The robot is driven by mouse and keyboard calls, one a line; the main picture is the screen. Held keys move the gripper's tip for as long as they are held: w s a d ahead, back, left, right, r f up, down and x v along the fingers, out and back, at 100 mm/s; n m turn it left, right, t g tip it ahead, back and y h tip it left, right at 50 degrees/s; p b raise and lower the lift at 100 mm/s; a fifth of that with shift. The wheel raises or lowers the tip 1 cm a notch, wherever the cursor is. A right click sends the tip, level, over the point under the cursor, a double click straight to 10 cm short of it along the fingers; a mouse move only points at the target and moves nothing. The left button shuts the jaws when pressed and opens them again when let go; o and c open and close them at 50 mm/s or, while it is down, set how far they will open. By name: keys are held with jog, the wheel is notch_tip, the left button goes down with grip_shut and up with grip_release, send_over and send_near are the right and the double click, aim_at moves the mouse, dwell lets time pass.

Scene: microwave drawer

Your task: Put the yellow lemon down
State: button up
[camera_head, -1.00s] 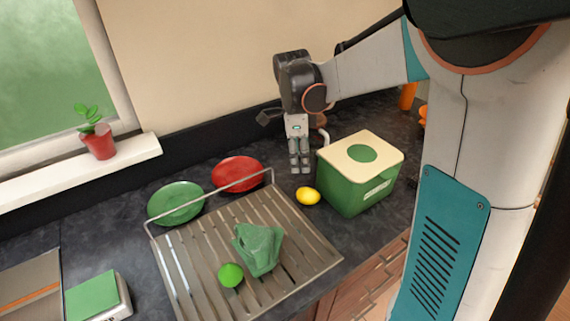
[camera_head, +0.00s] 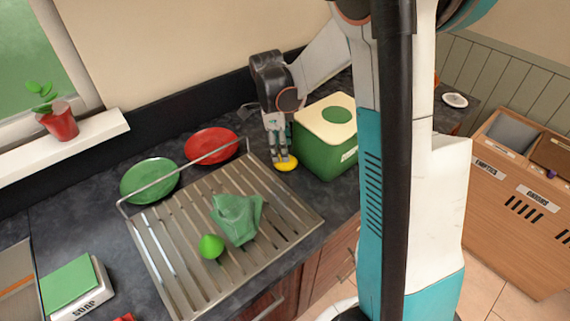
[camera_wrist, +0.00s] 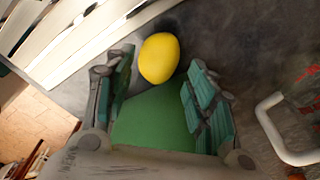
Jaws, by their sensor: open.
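The yellow lemon (camera_head: 287,164) rests on the dark countertop between the drying rack and the green box. In the wrist view the lemon (camera_wrist: 159,58) lies just beyond the fingertips, near the gap between them. My gripper (camera_head: 281,158) points down right at the lemon and hides part of it in the head view. In the wrist view my gripper (camera_wrist: 158,84) has its two teal-padded fingers spread apart with nothing clamped between them. I cannot tell whether a finger touches the lemon.
A green box with a cream lid (camera_head: 318,150) stands close to the right. The slatted rack (camera_head: 170,255) holds a green cloth (camera_head: 238,217) and a lime (camera_head: 211,246). A white mug handle (camera_wrist: 272,130) is near my gripper.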

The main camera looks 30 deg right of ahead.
jog(key=f, duration=0.1)
jog(key=f+b, duration=0.1)
jog(key=f, duration=0.3)
jog(key=shift+s+d+b, duration=0.35)
jog(key=shift+d+b, duration=0.05)
jog(key=shift+r, duration=0.15)
jog(key=c, duration=0.8)
jog(key=shift+c, duration=0.2)
notch_tip(320, 180, up, 20)
jog(key=p, duration=0.5)
